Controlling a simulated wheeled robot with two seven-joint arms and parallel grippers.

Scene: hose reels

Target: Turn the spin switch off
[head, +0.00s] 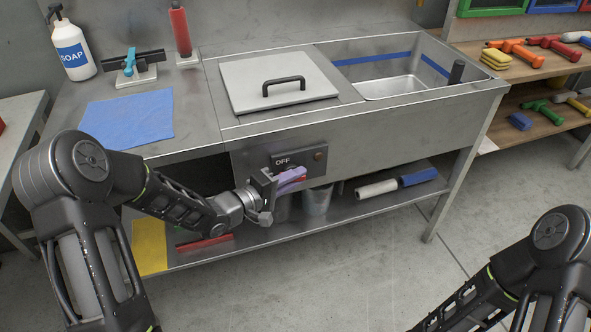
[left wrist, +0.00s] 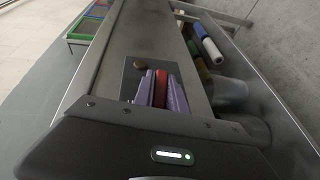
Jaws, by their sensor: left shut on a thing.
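The spin switch panel (head: 311,154) is a dark plate on the front of the steel bench, with the word OFF and a small brownish round button at its right. In the left wrist view the panel (left wrist: 133,78) carries a red switch lever (left wrist: 160,88). My left gripper (head: 299,173) is at the lower part of the panel, and its purple fingers are shut on the red lever. In the head view the fingers hide most of the lever, so its position against the label cannot be told. My right gripper is out of view.
A lidded basin (head: 253,91) and an open sink (head: 395,86) are above the panel. A blue cloth (head: 128,117) and a soap bottle (head: 74,50) are on the left. The lower shelf holds rolls (head: 376,189) and a bucket (head: 317,200). The floor in front is clear.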

